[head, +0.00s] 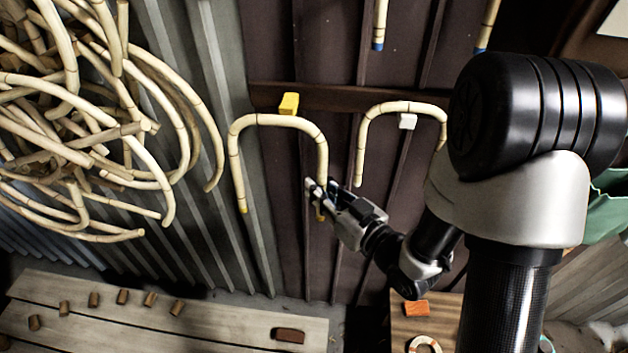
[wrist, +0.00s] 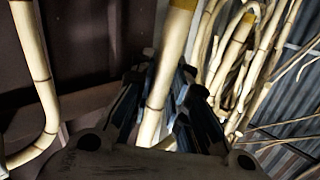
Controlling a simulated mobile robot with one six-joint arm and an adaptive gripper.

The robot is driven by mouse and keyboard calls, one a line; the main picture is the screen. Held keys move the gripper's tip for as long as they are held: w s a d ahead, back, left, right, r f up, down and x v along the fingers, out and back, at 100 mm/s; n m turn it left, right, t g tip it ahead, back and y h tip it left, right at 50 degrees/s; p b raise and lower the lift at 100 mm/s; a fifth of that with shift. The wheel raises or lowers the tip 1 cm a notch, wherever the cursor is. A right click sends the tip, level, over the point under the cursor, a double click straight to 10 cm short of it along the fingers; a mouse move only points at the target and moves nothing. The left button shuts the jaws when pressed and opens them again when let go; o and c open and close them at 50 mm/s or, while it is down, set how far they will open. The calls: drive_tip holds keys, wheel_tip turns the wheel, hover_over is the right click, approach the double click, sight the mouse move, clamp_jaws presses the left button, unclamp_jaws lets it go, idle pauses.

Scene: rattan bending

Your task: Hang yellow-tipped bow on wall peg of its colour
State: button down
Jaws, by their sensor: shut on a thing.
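The yellow-tipped bow (head: 236,166) is a pale rattan arch, legs down, in front of the dark wall. My gripper (head: 321,191) is shut on its right leg near the lower end. In the wrist view the leg (wrist: 166,80) runs between the two fingers (wrist: 158,106), with a yellow band at the top edge. The yellow peg (head: 289,103) shows just above the bow's crown. The peg is not clear in the wrist view.
A second bow (head: 362,137) hangs over a white peg (head: 407,121) to the right. Bow ends with blue bands (head: 378,45) show above. A rattan heap (head: 85,130) fills the left. A bench (head: 160,315) with small brown blocks stands below.

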drive_tip(key=shift+w+d, duration=0.2)
drive_tip(key=shift+w, duration=0.1)
drive_tip(key=w+f, duration=0.1)
drive_tip(key=w, duration=0.9)
drive_tip(key=shift+d+f, duration=0.15)
drive_tip(key=shift+f, duration=0.2)
idle(0.5)
drive_tip(key=c, duration=1.5)
unclamp_jaws()
drive_tip(key=shift+o, duration=0.2)
drive_tip(key=shift+s, duration=0.1)
